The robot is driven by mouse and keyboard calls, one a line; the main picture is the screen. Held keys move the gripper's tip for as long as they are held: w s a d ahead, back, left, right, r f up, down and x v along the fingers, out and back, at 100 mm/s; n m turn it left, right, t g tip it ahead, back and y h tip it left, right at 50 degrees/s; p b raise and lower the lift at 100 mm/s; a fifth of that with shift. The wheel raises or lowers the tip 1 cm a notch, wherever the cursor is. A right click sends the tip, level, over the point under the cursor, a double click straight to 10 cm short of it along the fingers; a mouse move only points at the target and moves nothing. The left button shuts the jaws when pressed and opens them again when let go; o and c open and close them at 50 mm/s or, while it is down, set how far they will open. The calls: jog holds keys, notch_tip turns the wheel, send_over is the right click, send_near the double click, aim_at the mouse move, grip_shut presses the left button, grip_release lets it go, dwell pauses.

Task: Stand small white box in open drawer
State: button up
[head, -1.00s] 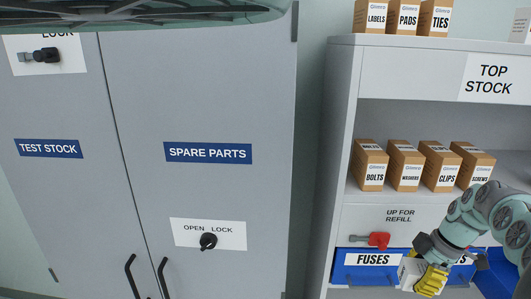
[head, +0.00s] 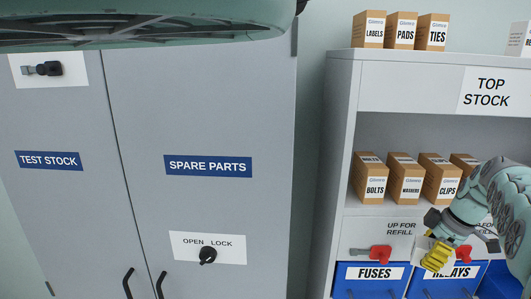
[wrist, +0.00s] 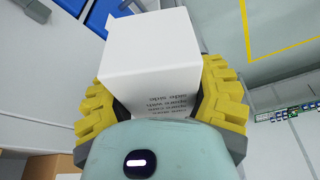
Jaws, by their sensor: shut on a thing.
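A small white box (wrist: 150,60) with small printed lines on one face fills the middle of the wrist view. The yellow fingers of my gripper (wrist: 160,100) press on its two sides. In the head view my gripper (head: 437,258) is at the lower right, in front of the shelf unit and over the top of the RELAYS bin (head: 490,281). Only a small part of the white box (head: 420,248) shows there, beside the yellow fingers. I cannot make out an open drawer in either view.
A blue FUSES bin (head: 374,287) stands left of RELAYS, with a red lever (head: 378,252) above it. Several brown boxes stand on the shelf above, including BOLTS (head: 371,180). A closed grey cabinet (head: 210,110) marked SPARE PARTS is on the left.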

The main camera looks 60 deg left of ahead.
jog(key=shift+w+r+m+t, duration=0.3)
jog(key=shift+w+r+m, duration=0.4)
jog(key=shift+w+r, duration=0.2)
jog(key=shift+w+d+r+m, duration=0.55)
jog(key=shift+w+r+m, duration=0.25)
jog(key=shift+r, duration=0.05)
jog(key=w+d+r+m+t, duration=0.2)
jog(key=w+d+r+m, duration=0.1)
jog(key=d+m, duration=0.35)
jog(key=s+d+f+m+t+h, duration=0.1)
jog(key=s+d+m+h, duration=0.1)
jog(key=s+d+m, duration=0.35)
jog(key=s+d+m+t+h, duration=0.1)
jog(key=s+d+m, duration=0.2)
jog(key=d+m, duration=0.5)
jog(key=s+f+p+v, duration=0.1)
jog(key=s+p+v, duration=0.2)
jog(key=p+v, duration=1.2)
jog(key=shift+d+r+p, duration=0.15)
jog(key=shift+p, duration=0.55)
jog(key=shift+s, duration=0.1)
